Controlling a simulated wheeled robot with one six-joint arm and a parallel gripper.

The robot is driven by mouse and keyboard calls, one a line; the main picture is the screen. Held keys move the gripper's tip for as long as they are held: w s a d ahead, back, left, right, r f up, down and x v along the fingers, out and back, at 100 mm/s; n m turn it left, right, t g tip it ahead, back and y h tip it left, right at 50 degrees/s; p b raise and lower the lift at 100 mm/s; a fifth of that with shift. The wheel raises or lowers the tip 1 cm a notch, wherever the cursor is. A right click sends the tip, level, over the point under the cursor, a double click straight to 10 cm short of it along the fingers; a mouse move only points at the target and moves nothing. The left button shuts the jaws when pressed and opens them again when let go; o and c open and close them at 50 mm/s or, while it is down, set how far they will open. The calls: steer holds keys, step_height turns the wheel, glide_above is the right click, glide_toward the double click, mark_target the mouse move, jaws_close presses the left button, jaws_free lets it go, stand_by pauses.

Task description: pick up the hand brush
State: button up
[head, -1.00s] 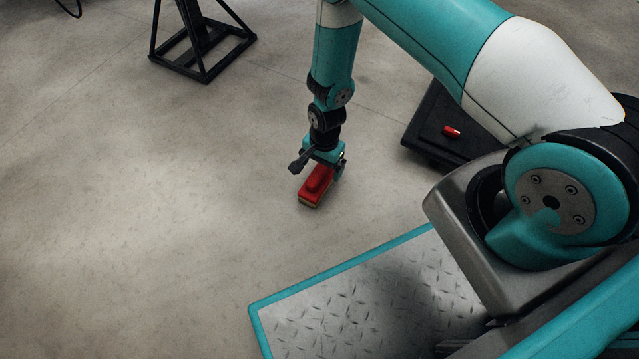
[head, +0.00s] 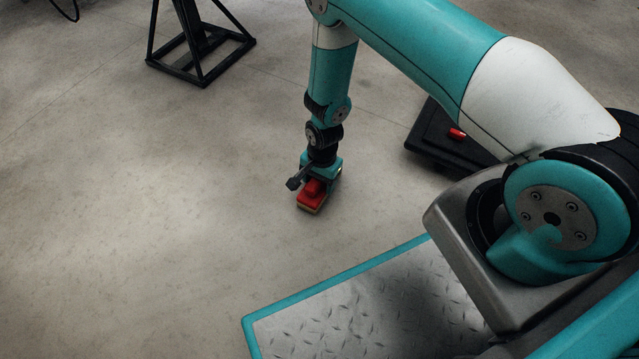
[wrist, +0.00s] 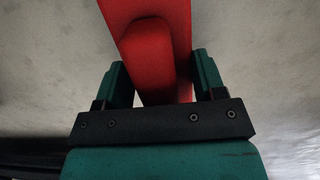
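The hand brush (head: 311,199) is red on top with a pale yellowish edge below. It sits on the concrete floor under my gripper (head: 318,187). My arm reaches down nearly straight above it, and the gripper hides its far end. In the wrist view, the red brush (wrist: 150,50) runs from the top edge down between the two green fingers of my gripper (wrist: 163,85). It lies slightly slanted to them, very close to the right finger, with a narrow gap at the left finger. The fingers look open around it.
A black low platform (head: 425,150) with a small red object (head: 457,134) on it stands to the right, partly behind my arm. A black frame stand (head: 201,75) is at the upper left. The floor left of the brush is clear.

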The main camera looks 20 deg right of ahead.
steer(key=shift+c, duration=1)
steer(key=shift+r, duration=0.1)
step_height(320, 180, up, 20)
steer(key=p, duration=1.1)
